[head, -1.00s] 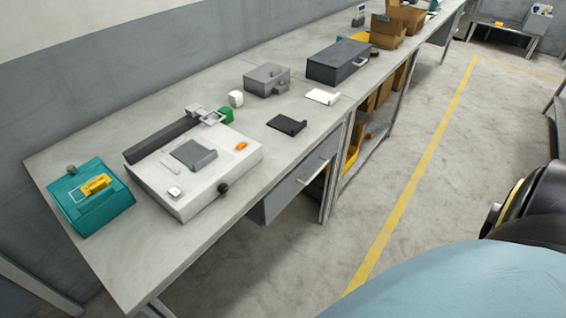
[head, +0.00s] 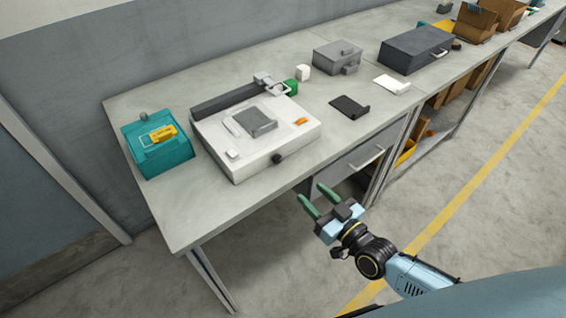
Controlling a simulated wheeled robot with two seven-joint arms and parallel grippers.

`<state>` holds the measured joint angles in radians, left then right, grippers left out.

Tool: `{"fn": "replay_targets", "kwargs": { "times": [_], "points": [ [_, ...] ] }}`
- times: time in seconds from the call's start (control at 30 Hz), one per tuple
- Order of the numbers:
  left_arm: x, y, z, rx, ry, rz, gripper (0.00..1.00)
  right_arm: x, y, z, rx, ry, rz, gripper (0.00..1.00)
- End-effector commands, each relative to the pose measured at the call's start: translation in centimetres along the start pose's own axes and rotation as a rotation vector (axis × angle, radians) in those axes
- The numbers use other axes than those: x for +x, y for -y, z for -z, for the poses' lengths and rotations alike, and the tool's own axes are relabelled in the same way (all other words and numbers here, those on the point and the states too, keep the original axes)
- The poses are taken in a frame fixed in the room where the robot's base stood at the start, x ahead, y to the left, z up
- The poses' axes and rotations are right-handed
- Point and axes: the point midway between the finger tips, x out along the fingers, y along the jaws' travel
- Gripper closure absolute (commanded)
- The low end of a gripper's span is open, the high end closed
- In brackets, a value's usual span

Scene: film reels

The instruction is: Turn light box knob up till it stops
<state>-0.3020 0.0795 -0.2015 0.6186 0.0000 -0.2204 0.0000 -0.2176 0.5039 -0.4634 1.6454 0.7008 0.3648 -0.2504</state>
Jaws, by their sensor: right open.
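The white light box (head: 235,164) lies on the grey bench toward the left. Its black round knob (head: 277,159) sits on the front side, facing the bench's front edge. A grey block (head: 254,122) and an orange piece (head: 301,121) are on its top. My right gripper (head: 315,198) has green fingers that stand apart with nothing between them. It is in front of the bench edge, below and to the right of the knob, and not touching it. My left gripper is not in view.
A teal box (head: 158,158) with a yellow item stands left of the light box. A black tray (head: 349,107), white tray (head: 392,85), grey box (head: 337,57) and dark case (head: 417,50) lie to the right. A drawer (head: 352,163) hangs below the bench edge.

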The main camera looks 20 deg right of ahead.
Motion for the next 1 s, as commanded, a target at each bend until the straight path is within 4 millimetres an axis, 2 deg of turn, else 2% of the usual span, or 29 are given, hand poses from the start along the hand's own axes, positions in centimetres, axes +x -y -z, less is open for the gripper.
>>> {"fn": "replay_targets", "kwargs": {
  "times": [0.17,0.4,0.6,0.8,1.0],
  "points": [
    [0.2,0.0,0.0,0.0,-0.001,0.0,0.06,2.4,0.0,0.2,0.001,-0.008,0.0,0.53],
    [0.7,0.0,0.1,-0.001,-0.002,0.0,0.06,7.5,0.0,0.1,0.0,-0.006,0.0,0.53],
    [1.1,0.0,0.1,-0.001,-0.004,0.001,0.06,11.0,0.0,0.1,0.0,-0.003,0.001,0.53],
    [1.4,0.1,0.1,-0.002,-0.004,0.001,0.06,12.8,0.0,0.0,0.001,-0.002,0.0,0.53],
    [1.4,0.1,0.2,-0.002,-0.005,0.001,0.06,13.2,0.0,0.1,0.001,-0.001,0.0,0.53]
  ]
}}
